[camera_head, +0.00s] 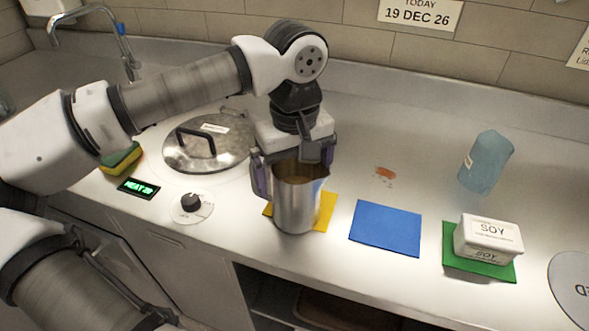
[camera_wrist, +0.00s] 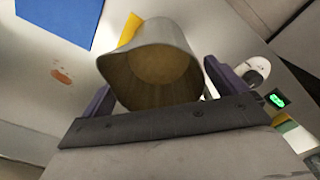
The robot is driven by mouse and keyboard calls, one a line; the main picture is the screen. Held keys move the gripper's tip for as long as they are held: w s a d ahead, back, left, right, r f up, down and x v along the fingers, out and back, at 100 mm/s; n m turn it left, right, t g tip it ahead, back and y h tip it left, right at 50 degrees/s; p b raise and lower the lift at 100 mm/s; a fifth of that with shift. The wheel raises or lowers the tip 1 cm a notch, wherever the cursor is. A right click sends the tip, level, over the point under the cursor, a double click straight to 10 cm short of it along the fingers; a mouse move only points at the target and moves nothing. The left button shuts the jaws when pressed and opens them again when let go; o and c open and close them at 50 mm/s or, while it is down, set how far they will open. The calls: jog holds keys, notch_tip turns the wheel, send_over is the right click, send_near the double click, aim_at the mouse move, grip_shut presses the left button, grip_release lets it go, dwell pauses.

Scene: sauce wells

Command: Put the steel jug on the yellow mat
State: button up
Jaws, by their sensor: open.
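The steel jug (camera_head: 297,207) stands upright and appears to rest on the yellow mat (camera_head: 327,211), with its base close to the mat's front edge. The jug hides most of the mat. My gripper (camera_head: 294,168) is open, with one finger on each side of the jug's upper part. In the wrist view the jug (camera_wrist: 150,62) shows its open mouth and brownish inside between my fingers (camera_wrist: 160,90). A corner of the yellow mat (camera_wrist: 130,28) shows beyond it. I cannot tell whether either finger touches the jug.
A blue mat (camera_head: 386,228) lies bare to the right. A white SOY tub (camera_head: 488,238) sits on a green mat (camera_head: 449,262). A blue bottle (camera_head: 486,162) stands behind. A lidded well (camera_head: 230,150), dial (camera_head: 191,204) and sponge (camera_head: 120,160) are left. An orange-brown spill (camera_head: 385,174) marks the counter.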

notch_tip(320, 180, up, 12)
jog(key=b, duration=0.1)
jog(key=shift+b, duration=0.35)
jog(key=shift+r, duration=0.1)
